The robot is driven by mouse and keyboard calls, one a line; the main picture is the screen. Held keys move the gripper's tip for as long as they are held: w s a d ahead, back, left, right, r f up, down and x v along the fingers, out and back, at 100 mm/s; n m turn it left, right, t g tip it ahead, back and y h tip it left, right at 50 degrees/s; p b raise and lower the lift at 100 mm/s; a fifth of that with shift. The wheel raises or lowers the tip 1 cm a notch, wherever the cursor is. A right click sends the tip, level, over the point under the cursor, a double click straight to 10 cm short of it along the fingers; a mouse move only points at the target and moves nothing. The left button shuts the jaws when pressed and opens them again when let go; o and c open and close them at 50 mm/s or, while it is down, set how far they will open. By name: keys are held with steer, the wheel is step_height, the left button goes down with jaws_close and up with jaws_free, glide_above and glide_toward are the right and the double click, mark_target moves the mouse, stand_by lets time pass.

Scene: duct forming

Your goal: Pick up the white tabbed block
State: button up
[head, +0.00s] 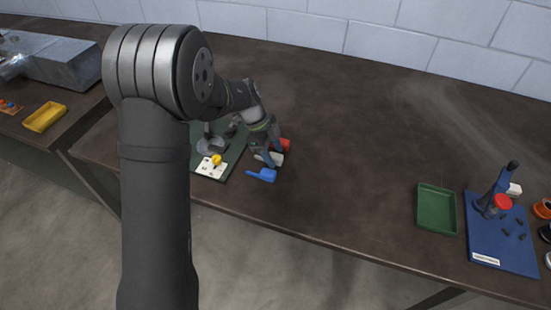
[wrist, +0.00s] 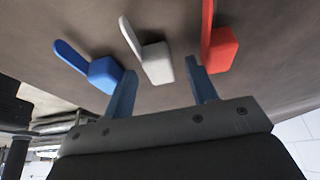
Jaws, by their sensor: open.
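The white tabbed block (wrist: 155,60) lies on the brown table between a blue tabbed block (wrist: 100,72) and a red tabbed block (wrist: 218,48), its tab pointing away from my gripper. In the wrist view my gripper (wrist: 160,92) is open, with one finger to each side of the white block's line and the block just beyond the fingertips. Whether a finger touches the blue or red block I cannot tell. In the head view my gripper (head: 268,160) is low over the blocks and partly hides the white block (head: 276,158); the blue block (head: 262,175) and red block (head: 285,145) show beside it.
A green mat (head: 232,160) with a white plate (head: 211,168) and yellow knob lies left of the blocks. A green tray (head: 436,208) and a blue board (head: 500,240) with a fixture stand at the right. The table's middle is clear.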

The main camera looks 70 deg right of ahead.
steer(key=shift+s+f, duration=0.1)
steer(key=shift+f, duration=0.05)
steer(key=c, duration=1.1)
